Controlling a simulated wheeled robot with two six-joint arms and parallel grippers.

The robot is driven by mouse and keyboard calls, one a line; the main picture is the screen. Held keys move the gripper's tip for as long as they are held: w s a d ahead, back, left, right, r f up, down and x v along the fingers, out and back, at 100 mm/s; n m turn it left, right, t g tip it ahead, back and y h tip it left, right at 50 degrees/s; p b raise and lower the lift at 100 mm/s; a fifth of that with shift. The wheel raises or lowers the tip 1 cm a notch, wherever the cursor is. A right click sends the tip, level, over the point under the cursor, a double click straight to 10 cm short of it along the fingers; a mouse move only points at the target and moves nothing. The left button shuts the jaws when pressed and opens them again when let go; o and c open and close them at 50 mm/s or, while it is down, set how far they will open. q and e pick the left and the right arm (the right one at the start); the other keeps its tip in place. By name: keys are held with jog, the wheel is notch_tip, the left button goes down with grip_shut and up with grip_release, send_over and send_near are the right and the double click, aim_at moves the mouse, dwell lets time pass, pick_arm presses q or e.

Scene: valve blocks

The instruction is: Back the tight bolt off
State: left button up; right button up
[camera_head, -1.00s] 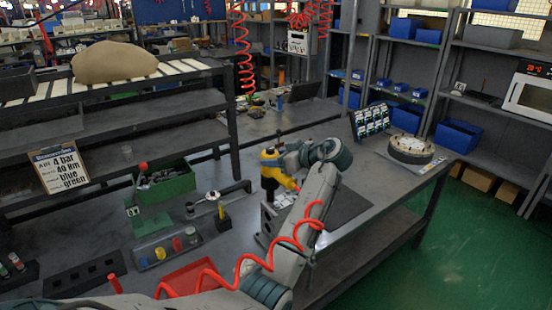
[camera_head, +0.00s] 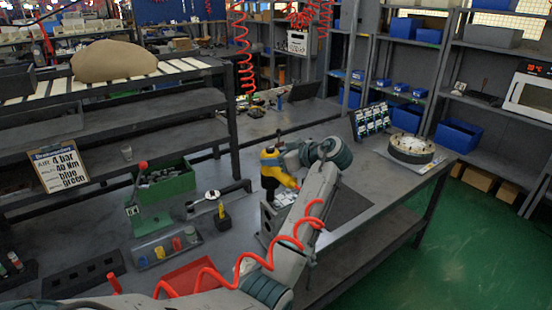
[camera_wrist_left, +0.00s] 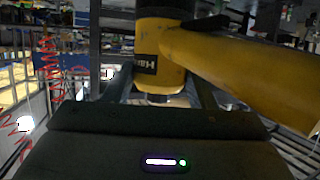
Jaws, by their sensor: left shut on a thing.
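My left gripper (camera_wrist_left: 165,98) is shut on a yellow power tool (camera_wrist_left: 160,50) with a dark label. The tool's thick yellow arm runs off to the right in the left wrist view. In the head view the yellow and black tool (camera_head: 270,171) stands upright over the near-middle part of the bench, above a grey metal block or fixture (camera_head: 267,221). My left arm hides much of the gripper and the block there. The bolt and the tool's lower tip cannot be made out. My right gripper is not in view.
A green bin (camera_head: 172,184) and a yellow-black hand tool (camera_head: 223,215) lie left on the bench. A rack with coloured caps (camera_head: 166,248) and a red tray (camera_head: 190,277) are nearer. A round flanged part (camera_head: 411,149) sits far right. A sign (camera_head: 59,168) reads 4 bar, 40 Nm, blue, green.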

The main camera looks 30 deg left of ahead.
pick_arm(q)
jog(key=shift+r, duration=0.1)
dwell(0.5)
jog(key=shift+b, duration=0.35)
dwell(0.5)
jog(key=shift+f+b, duration=0.3)
jog(key=shift+s+d+f, duration=0.1)
jog(key=shift+f, duration=0.05)
dwell(1.3)
jog(key=shift+s+d+b, duration=0.1)
jog(key=shift+b, duration=0.3)
dwell(1.1)
jog(key=shift+r, duration=0.4)
